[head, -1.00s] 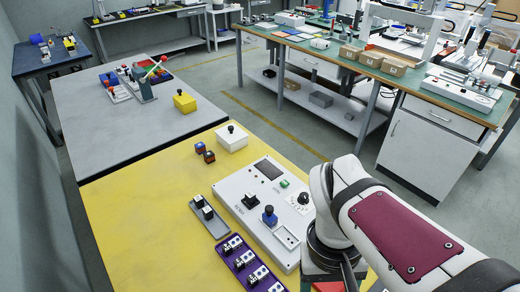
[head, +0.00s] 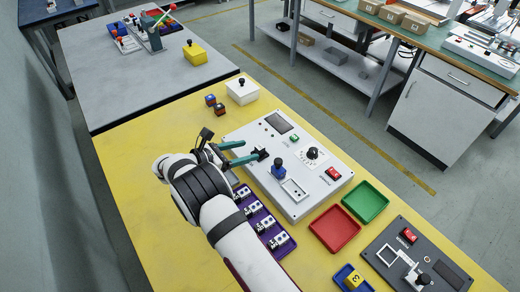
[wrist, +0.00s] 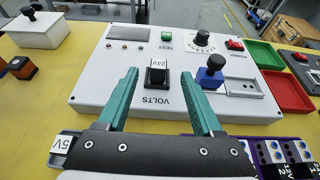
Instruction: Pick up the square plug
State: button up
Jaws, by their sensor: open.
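A black square block with a white "24V" label (wrist: 157,76) stands upright on the "VOLTS" spot of the white panel box; which piece is the square plug is not marked. A blue knobbed piece (wrist: 210,73) stands on the same panel to its right, also in the head view (head: 278,170). My gripper (wrist: 158,72) is open, its teal fingers pointing at the panel, with the black block lined up in the gap between the fingertips. In the head view, the fingertips (head: 251,150) are right by the black block (head: 262,154). Contact cannot be told.
The white panel box (head: 312,195) lies on the yellow table. A purple tray (head: 271,239) of labelled blocks lies below it in the head view. A red tray (head: 334,229) and green tray (head: 365,201) are to the right. A white box with black knob (head: 242,91) stands behind.

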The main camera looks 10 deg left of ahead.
aim_at(259, 148)
jog(key=x, duration=0.6)
jog(key=shift+f, duration=0.1)
grip_shut()
